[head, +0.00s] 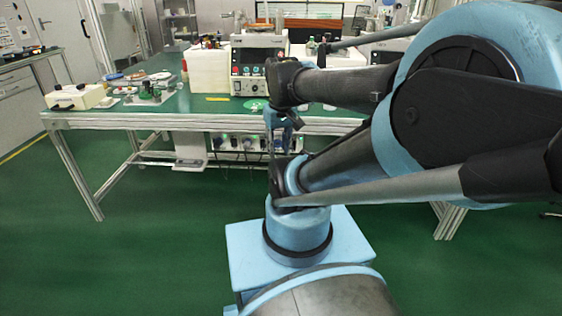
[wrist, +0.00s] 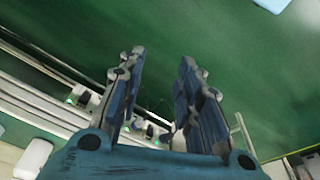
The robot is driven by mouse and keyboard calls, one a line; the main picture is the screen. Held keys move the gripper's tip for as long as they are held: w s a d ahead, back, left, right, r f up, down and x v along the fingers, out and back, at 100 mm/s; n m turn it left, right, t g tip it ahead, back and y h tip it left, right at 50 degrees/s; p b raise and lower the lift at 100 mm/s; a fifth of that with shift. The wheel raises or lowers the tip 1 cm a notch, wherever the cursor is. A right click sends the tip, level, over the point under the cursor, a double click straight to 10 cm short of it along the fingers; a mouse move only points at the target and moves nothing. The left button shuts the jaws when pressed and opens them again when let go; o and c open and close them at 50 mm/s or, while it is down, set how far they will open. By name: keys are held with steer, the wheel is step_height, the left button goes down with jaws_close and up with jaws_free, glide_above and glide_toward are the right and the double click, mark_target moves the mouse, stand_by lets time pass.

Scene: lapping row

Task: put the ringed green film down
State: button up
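A flat bright green round piece (head: 255,105) lies on the green bench top (head: 205,112), near its front edge and in front of the boxed instrument. It looks like the ringed green film, but it is too small to make out a ring. My gripper (wrist: 162,62) is open in the wrist view, with a clear gap and nothing seen between its fingers. In the head view my gripper (head: 280,125) is at the bench's front edge, just right of the green piece and partly hidden by my arm. The wrist view shows no film.
The instrument with buttons (head: 258,65) and a white box (head: 208,70) stand behind the green piece. A yellow strip (head: 217,99) lies to its left. A cream device (head: 76,96) and small parts are farther left. Power sockets (head: 240,143) hang below the bench. Green floor is open in front.

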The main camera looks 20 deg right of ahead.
steer(key=shift+m, duration=0.8)
steer(key=s+f, duration=0.1)
steer(key=f, duration=0.1)
steer(key=s+f, duration=0.1)
steer(key=s, duration=0.1)
steer(key=shift+d+f, duration=0.15)
steer(key=shift+f, duration=0.2)
steer(key=shift+w+f, duration=0.2)
steer(key=shift+w, duration=0.2)
